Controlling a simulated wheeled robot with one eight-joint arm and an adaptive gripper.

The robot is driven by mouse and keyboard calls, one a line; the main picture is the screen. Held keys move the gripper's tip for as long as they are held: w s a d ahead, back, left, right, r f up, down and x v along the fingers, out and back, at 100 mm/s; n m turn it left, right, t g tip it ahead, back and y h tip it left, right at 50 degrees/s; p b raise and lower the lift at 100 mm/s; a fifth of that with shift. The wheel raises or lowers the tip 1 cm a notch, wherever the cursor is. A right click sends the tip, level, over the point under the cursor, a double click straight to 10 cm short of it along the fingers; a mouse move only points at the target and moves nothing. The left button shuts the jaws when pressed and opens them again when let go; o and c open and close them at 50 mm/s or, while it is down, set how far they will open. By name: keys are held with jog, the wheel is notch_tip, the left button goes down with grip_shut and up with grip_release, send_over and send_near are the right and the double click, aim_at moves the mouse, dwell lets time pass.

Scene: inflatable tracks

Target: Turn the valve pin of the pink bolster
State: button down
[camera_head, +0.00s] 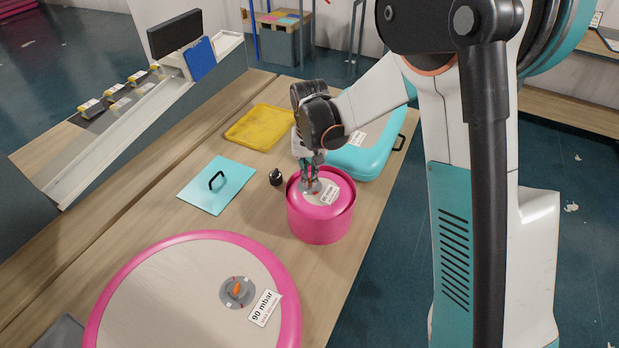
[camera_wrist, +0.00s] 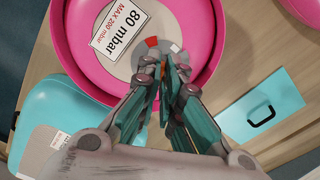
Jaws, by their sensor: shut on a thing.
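The pink bolster (camera_head: 320,225) is a short upright pink drum with a pale top, standing on the wooden table. Its label (camera_wrist: 119,28) reads 80 mbar, MAX 200 mbar. A round grey valve plate (camera_wrist: 163,46) on its top carries a red mark and a white mark. My gripper (camera_head: 312,184) points down onto this valve and is shut on the valve pin. In the wrist view, the gripper (camera_wrist: 166,66) has its fingertips close together over the plate. The pin is mostly hidden between the fingers, so I cannot tell its angle.
A large pink-rimmed disc (camera_head: 170,285) labelled 90 mbar, with an orange pin, lies in front. A turquoise cushion (camera_head: 368,150) stands behind the bolster. A small black object (camera_head: 276,177), a turquoise panel with handle (camera_head: 216,186) and a yellow tray (camera_head: 258,127) lie left and behind.

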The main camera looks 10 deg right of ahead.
jog(key=m+b, duration=0.1)
jog(key=m, duration=0.2)
jog(key=shift+m, duration=0.3)
dwell(0.3)
jog(key=c, duration=1.8)
grip_release()
jog(key=shift+r, duration=0.1)
notch_tip(320, 180, up, 12)
jog(key=shift+f, duration=0.1)
